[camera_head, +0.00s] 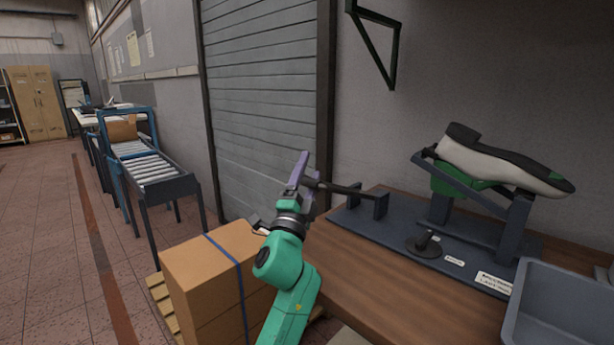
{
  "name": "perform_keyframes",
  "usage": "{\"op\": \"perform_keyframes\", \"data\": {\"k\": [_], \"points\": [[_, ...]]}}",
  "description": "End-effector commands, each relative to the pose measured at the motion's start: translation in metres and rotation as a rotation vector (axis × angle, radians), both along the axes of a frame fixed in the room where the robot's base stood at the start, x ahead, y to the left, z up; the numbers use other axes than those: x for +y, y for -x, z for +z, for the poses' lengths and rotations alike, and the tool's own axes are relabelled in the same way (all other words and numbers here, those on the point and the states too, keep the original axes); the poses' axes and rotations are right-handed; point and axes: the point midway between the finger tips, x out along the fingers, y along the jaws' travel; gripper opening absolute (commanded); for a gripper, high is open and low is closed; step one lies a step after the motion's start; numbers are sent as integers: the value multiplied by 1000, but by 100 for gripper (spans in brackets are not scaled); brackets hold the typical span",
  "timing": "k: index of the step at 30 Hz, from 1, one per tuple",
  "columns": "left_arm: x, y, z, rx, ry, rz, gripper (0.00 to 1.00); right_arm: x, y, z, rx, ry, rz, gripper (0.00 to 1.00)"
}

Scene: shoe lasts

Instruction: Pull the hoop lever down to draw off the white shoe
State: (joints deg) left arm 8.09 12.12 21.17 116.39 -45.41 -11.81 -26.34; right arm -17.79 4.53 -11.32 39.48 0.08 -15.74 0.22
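A dark bar of the frame (465,187) runs along the shoe's near side. A dark lever (340,188) sticks out leftward from the left end of the stand's base. My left gripper (304,181), with purple fingers, is at the lever's free left end. The fingers overlap the lever end; whether they are closed on it I cannot tell. My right gripper is not in view.
The stand's dark base plate (368,219) rests on a wooden table (355,277). A round black knob (424,243) and labels are on the base. A grey bin (562,308) stands at front right. A cardboard box (208,267) is left of the table.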

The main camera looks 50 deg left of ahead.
Motion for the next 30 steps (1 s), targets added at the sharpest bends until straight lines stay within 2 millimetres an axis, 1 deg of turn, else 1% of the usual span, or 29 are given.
{"op": "perform_keyframes", "data": {"k": [3,5,9,14,18,19,20,21,23,26,30], "points": [[-2,6,-5,-1,-1,1,61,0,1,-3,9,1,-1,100],[-5,12,-8,-2,-3,3,61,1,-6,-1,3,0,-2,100],[-17,35,-7,1,-3,2,61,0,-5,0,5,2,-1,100],[-33,65,-7,0,-3,2,61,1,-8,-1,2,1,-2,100],[-48,94,-9,3,0,2,61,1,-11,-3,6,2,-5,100],[-49,99,-4,1,3,6,61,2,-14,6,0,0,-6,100],[-50,103,-2,1,6,8,61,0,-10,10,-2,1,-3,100],[-52,107,-3,-1,7,9,61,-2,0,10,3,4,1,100],[-55,111,-3,0,4,7,61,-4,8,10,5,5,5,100],[-59,114,-5,2,1,4,61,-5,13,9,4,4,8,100],[-59,115,-7,3,0,2,61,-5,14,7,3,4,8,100]]}}
